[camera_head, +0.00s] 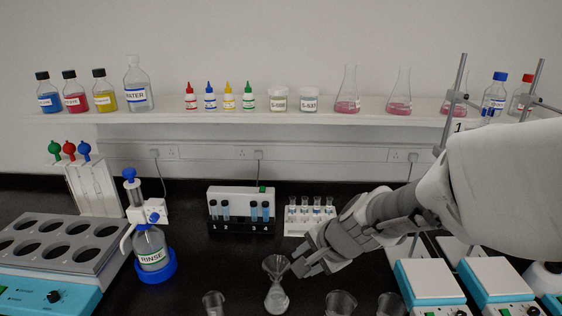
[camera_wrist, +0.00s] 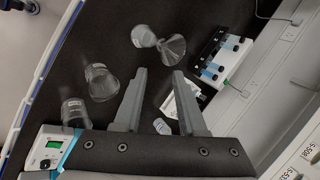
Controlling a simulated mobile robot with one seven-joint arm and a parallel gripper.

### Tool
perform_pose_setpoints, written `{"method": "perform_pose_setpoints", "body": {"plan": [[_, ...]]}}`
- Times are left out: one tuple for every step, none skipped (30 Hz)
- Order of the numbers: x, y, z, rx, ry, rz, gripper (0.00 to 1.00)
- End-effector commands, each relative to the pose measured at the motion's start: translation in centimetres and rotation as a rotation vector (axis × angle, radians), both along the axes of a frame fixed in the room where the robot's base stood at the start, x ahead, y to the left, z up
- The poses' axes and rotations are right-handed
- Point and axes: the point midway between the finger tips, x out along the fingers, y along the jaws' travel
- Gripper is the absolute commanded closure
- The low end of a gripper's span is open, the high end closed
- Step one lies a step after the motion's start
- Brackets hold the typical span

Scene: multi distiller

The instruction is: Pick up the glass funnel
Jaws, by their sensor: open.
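The clear glass funnel (camera_head: 276,264) stands upright in the mouth of a small conical flask (camera_head: 276,298) on the dark bench, in the lower middle of the head view. In the wrist view the funnel (camera_wrist: 173,47) and flask (camera_wrist: 143,36) form an hourglass shape beyond my fingertips. My gripper (camera_head: 303,266) is just right of the funnel in the head view, fingers pointing at it. In the wrist view my gripper (camera_wrist: 160,73) is open, with nothing between its fingers. The funnel looks clear of the fingers, though the exact gap is hard to judge.
Glass beakers (camera_head: 340,302) stand along the front of the bench. A rinse bottle (camera_head: 151,248) is at left. A vial rack (camera_head: 241,205) and a white vial holder (camera_head: 311,214) stand behind. Teal-based devices (camera_head: 432,282) are at right. A shelf (camera_head: 250,114) runs above.

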Motion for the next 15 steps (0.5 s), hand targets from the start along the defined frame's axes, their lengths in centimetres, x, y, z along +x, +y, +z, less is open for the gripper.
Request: {"method": "perform_pose_setpoints", "body": {"plan": [[0.4,0.4,-1.3,0.000,0.005,0.003,0.60],[0.7,0.6,-1.8,0.000,0.004,0.002,0.60],[1.1,0.9,-2.4,0.001,0.004,0.003,0.60],[1.3,1.0,-3.0,0.001,0.004,0.003,0.60],[1.6,1.2,-3.4,0.000,0.004,0.002,0.60],[1.9,1.5,-4.1,0.001,0.004,0.003,0.60],[2.2,1.7,-4.6,0.000,0.004,0.002,0.60],[2.5,1.8,-5.0,0.000,0.004,0.002,0.60],[2.8,2.1,-5.5,0.000,0.002,0.003,0.60],[3.0,2.2,-5.9,-0.001,0.003,0.003,0.60],[3.2,2.3,-6.2,0.000,0.002,0.002,0.60],[3.4,2.4,-6.5,0.000,0.001,0.001,0.60],[3.5,2.5,-6.7,-0.001,0.001,0.002,0.60],[3.6,2.6,-6.8,-0.001,0.001,0.004,0.60],[3.7,2.7,-7.0,0.000,0.000,0.002,0.60]]}}
